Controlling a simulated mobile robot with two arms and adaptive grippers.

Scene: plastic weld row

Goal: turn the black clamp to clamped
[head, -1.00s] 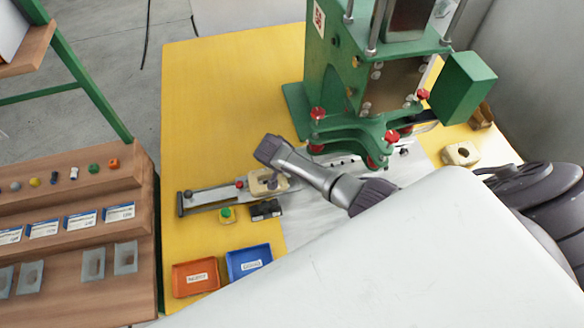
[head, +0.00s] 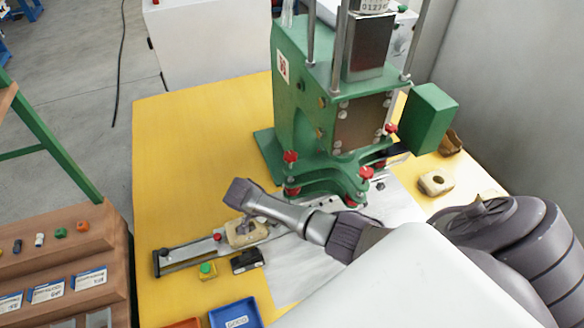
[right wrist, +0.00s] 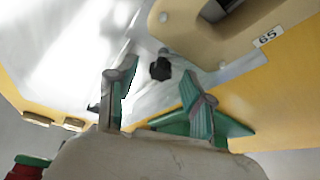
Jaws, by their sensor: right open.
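The black clamp (right wrist: 160,68) shows in the right wrist view as a small dark knob on a pale metal plate, beside a beige block (right wrist: 215,35) marked 65. My right gripper (right wrist: 157,76) is open, with its green-padded fingertips apart on either side of the knob in the picture. I cannot tell whether they touch it. In the head view my right arm reaches in from the right above the beige block (head: 240,236) on the metal slide. The clamp cannot be made out there. My left gripper is not in view.
A green press (head: 300,110) with red knobs stands just behind my arm. The yellow table (head: 185,130) is clear at back left.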

